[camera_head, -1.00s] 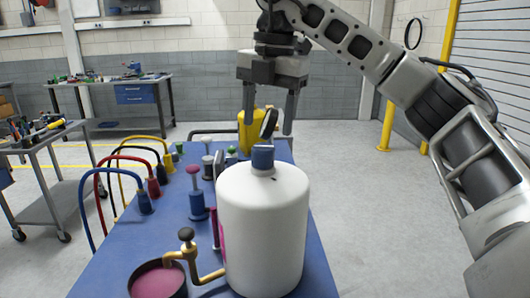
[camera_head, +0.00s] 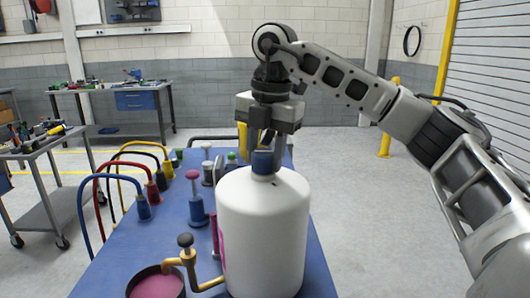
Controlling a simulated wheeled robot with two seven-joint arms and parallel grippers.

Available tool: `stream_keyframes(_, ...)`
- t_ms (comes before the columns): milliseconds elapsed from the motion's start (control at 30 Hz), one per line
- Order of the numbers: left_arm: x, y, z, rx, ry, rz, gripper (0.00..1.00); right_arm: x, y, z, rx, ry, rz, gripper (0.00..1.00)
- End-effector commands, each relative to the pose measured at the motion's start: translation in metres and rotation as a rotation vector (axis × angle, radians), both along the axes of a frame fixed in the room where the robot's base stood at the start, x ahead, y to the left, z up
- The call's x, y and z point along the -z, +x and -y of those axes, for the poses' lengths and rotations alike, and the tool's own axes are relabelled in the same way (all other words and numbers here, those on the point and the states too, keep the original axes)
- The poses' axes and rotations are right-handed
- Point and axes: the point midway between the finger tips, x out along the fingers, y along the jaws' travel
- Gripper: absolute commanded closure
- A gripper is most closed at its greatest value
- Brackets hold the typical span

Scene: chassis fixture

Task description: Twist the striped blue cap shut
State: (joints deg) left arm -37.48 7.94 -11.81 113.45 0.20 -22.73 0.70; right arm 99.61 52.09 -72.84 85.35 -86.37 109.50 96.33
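Stripes on the cap are too small to make out. My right gripper (camera_head: 267,150) points down at the cap, with its fingers apart. The fingertips are at about the height of the cap and partly hidden around or behind it. I cannot tell whether they touch it. My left gripper is not in view.
A brass pipe with a dark knob (camera_head: 186,241) and a round pot of pink liquid (camera_head: 157,284) are left of the bottle. Several coloured hoses and plungers line the left side of the blue table (camera_head: 150,240). A yellow object stands behind the gripper.

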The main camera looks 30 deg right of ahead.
Motion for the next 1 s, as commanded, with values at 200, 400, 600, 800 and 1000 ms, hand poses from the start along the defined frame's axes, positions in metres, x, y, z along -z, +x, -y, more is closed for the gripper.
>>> stream_keyframes(200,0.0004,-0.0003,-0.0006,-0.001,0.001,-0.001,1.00,-0.0003,0.0001,-0.0002,0.000,0.000,0.000,0.90)
stream_keyframes(400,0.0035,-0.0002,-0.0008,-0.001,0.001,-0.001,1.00,0.0007,-0.0007,-0.0009,0.146,0.000,0.000,0.95)
stream_keyframes(600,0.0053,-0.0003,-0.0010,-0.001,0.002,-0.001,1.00,0.0006,-0.0013,-0.0009,0.342,-0.001,0.000,0.95)
stream_keyframes(800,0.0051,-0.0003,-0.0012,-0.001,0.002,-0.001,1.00,0.0004,-0.0015,-0.0007,0.353,0.000,0.000,0.95)
stream_keyframes(1000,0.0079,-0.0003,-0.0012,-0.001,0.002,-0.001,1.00,0.0018,-0.0020,-0.0014,0.499,-0.001,-0.002,0.95)
